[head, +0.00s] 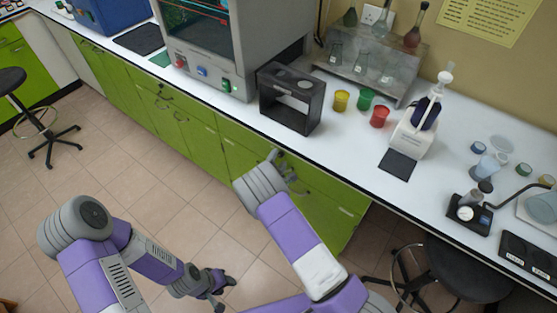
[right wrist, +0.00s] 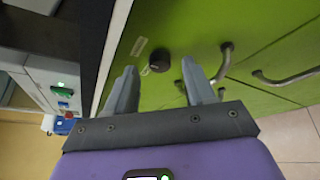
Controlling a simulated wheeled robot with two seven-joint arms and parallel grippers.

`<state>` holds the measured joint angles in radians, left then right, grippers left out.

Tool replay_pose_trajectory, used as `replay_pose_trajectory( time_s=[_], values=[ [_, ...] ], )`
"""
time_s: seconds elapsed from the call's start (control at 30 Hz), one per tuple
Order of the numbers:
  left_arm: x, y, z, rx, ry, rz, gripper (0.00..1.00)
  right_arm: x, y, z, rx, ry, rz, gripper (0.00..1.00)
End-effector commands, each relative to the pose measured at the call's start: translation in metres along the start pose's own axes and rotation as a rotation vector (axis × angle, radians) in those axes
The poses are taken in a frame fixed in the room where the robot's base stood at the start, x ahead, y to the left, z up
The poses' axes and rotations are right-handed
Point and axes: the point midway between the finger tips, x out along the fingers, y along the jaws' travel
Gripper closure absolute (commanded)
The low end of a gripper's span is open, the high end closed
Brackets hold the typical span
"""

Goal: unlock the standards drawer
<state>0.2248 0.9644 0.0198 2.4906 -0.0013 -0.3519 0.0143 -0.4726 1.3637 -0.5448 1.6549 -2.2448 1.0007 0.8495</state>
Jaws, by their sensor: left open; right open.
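A round black lock knob (right wrist: 159,60) sits on the green drawer front (right wrist: 190,28) in the right wrist view. A small pale label (right wrist: 138,47) is beside it, too small to read. My right gripper (right wrist: 159,67) is open, its fingertips on either side of the knob in the picture; I cannot tell whether they touch it. In the head view my right gripper (head: 284,166) is at the green cabinet front below the counter, and my wrist hides part of that drawer. My left gripper (head: 220,288) is open and empty, low over the floor.
Curved metal handles (right wrist: 225,62) are close to the right finger. The white counter (head: 345,150) juts above the cabinets, with a black stand (head: 290,112) near its edge. A black stool (head: 468,268) stands at the right.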

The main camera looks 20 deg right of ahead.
Motion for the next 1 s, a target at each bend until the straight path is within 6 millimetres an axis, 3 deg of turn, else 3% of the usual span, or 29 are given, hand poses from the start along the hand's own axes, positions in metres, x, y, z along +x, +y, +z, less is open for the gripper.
replay_pose_trajectory(
  time_s=[0.13,0.4,0.77,1.0],
  values=[
    [0.0018,-0.0007,0.0,0.0,0.0,0.0,0.57,0.0104,-0.0007,0.0005,-0.002,-0.001,0.0,0.46],
    [0.0016,-0.0006,0.0,0.0,0.0,0.0,0.57,0.0116,-0.0005,0.0005,-0.002,0.0,-0.001,0.46],
    [0.0016,-0.0006,0.0,0.0,0.0,0.0,0.57,0.0113,-0.0004,0.0005,-0.002,0.0,-0.002,1.0],
    [0.0013,-0.0005,0.0,0.0,0.0,0.0,0.57,0.0113,0.0001,0.0005,-0.017,0.001,-0.01,1.0]
  ],
)
